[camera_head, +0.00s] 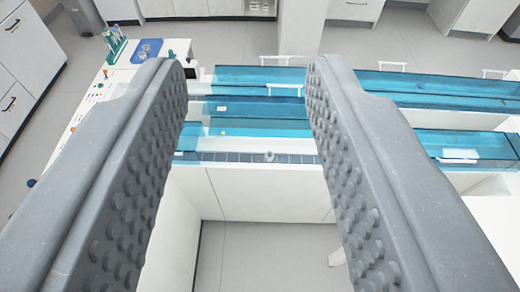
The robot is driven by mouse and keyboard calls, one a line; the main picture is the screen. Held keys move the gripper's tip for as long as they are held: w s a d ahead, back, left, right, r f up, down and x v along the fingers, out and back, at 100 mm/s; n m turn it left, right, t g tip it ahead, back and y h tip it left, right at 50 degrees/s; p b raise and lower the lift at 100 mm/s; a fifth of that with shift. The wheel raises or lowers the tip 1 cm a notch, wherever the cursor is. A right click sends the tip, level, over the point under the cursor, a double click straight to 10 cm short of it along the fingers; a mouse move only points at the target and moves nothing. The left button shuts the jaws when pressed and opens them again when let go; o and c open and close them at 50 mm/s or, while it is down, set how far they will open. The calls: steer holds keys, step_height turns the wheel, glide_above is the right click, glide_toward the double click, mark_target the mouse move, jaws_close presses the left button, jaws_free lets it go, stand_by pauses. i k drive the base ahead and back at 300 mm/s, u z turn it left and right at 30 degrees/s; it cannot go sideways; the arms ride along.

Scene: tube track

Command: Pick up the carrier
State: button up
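My gripper (248,82) is open, with its two grey studded fingers wide apart and nothing between them. Beyond and below it runs the tube track (225,157), a dark grey segmented strip along the front edge of a white machine. A small grey round piece (269,156) sits on this strip, between the fingers in the picture but apart from them. It may be the carrier, but it is too small to tell for sure. The fingers hide parts of the track on both sides.
Blue transparent covers (260,109) with white handles lie over the machine behind the track. At the left are a white panel with buttons (88,105), a green tube rack (114,42) and a blue tray (147,50). Open floor (265,255) lies in front.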

mark_target(269, 156)
steer(key=z, duration=0.1)
steer(key=i, duration=1.05)
steer(key=z, duration=0.55)
